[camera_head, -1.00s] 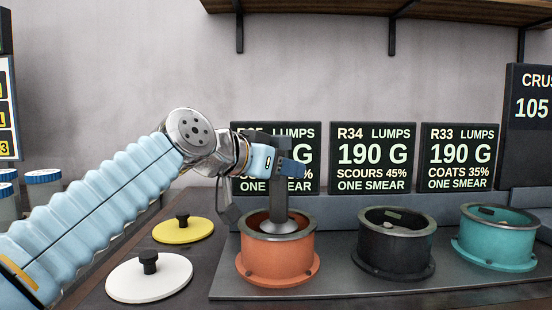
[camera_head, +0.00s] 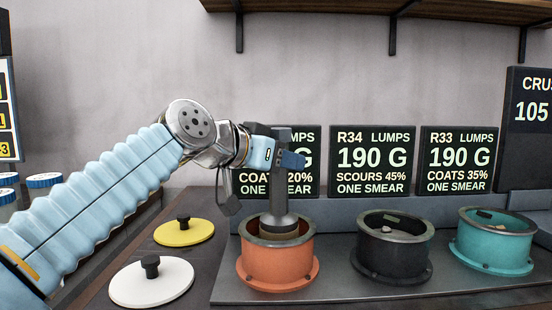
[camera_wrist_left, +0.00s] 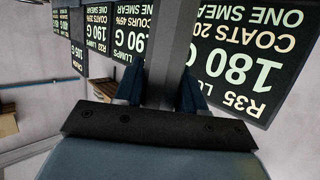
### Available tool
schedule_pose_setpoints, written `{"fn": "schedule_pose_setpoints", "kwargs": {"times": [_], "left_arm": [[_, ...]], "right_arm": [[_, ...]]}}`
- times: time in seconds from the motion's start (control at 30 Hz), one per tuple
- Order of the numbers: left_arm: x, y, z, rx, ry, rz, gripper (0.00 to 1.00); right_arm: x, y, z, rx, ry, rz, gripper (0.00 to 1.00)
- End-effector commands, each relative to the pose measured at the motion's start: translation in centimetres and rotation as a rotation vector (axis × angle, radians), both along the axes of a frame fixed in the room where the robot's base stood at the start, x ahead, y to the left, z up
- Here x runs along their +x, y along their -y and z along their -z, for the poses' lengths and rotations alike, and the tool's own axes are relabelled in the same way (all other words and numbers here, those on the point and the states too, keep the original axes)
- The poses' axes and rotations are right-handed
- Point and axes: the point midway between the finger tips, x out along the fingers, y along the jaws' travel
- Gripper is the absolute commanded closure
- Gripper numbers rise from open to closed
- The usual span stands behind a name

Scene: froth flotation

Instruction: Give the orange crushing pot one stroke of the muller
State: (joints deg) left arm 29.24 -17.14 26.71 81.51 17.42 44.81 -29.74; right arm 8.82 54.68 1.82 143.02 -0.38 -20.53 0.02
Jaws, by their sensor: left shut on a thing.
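The orange crushing pot (camera_head: 278,262) stands at the left end of the row of pots on a dark tray (camera_head: 330,288). The grey muller (camera_head: 279,200) is upright, its wide foot inside the pot's mouth. Whether the foot touches the pot's floor is hidden by the rim. My left gripper (camera_head: 290,160) is shut on the muller's upper shaft, above the pot. In the left wrist view the muller's shaft (camera_wrist_left: 165,60) runs between the two dark blue fingers. My right gripper is not in view.
A black pot (camera_head: 393,255) and a teal pot (camera_head: 493,248) stand to the right. A yellow lid (camera_head: 184,233) and a white lid (camera_head: 150,282) lie to the left. Dark signs, including the R34 sign (camera_head: 373,160), stand behind the pots. A shelf (camera_head: 450,8) hangs above.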

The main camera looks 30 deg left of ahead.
Motion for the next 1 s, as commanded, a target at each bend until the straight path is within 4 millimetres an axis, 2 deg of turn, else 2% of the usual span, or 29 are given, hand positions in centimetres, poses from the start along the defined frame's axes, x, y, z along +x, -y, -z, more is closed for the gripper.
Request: {"fn": "schedule_pose_setpoints", "kwargs": {"times": [0.17,0.8,1.0], "left_arm": [[0.0,0.0,-0.5,0.001,0.004,0.001,0.97],[0.0,0.1,-7.1,0.001,0.004,0.003,0.97],[0.0,0.0,-7.7,-0.001,0.004,0.000,0.97]], "right_arm": [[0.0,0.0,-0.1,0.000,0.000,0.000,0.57],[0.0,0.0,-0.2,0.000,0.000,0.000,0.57],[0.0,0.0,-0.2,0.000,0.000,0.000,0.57]]}}
